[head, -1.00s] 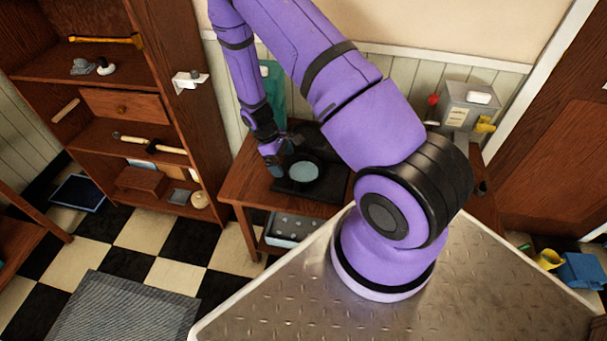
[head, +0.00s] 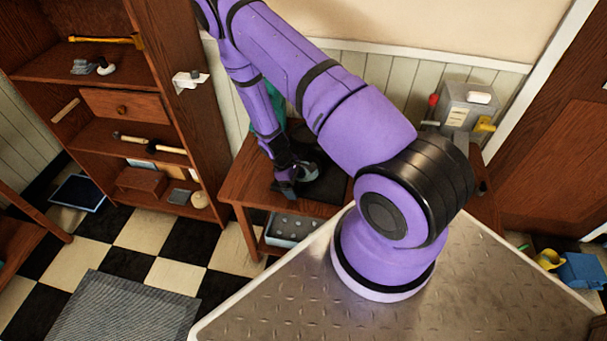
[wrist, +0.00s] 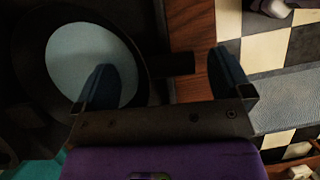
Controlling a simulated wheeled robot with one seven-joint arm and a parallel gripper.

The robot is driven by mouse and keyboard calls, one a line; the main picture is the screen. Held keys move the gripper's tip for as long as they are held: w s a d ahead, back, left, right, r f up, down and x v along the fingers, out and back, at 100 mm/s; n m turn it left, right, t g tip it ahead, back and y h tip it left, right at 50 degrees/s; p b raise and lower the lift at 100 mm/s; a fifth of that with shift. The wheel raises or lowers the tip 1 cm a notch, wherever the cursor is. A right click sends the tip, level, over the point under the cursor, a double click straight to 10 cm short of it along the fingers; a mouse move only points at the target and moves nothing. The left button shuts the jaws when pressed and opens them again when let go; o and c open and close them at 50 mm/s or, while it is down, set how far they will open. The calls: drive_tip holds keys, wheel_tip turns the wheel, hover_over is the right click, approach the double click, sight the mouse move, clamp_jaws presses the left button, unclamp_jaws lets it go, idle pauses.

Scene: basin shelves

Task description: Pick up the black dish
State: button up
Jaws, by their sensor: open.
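The black dish (wrist: 139,35) is round, with a dark rim, a pale blue-grey inside (wrist: 90,60) and a short dark bar like a handle (wrist: 178,63) on its right side in the wrist view. It lies on a dark surface on the wooden table; in the head view the dish (head: 308,171) is partly hidden by my gripper. My gripper (head: 286,188) is open and empty, low at the dish's near-left side. In the wrist view my gripper (wrist: 165,62) has one finger over the dish's right part and the other beyond the handle. Contact cannot be told.
The wooden table (head: 247,178) has its left edge close to my gripper. A grey bin (head: 291,228) sits below it. A teal object (head: 276,95) stands behind my forearm. A tall shelf (head: 130,110) rises at left. A grey box (head: 468,108) is on the right.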

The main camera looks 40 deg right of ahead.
drive_tip(key=shift+f, duration=0.15)
drive_tip(key=c, duration=1.3)
drive_tip(key=shift+r, duration=0.2)
drive_tip(key=shift+w+r, duration=0.1)
drive_tip(key=shift+r, duration=0.05)
drive_tip(key=shift+c, duration=1.2)
drive_tip(key=shift+w+a, duration=1.35)
drive_tip(key=shift+w, duration=1.25)
drive_tip(key=shift+w+a, duration=1.35)
drive_tip(key=shift+w, duration=1.25)
drive_tip(key=shift+w+a, duration=1.35)
drive_tip(key=shift+w, duration=1.25)
drive_tip(key=shift+c, duration=0.2)
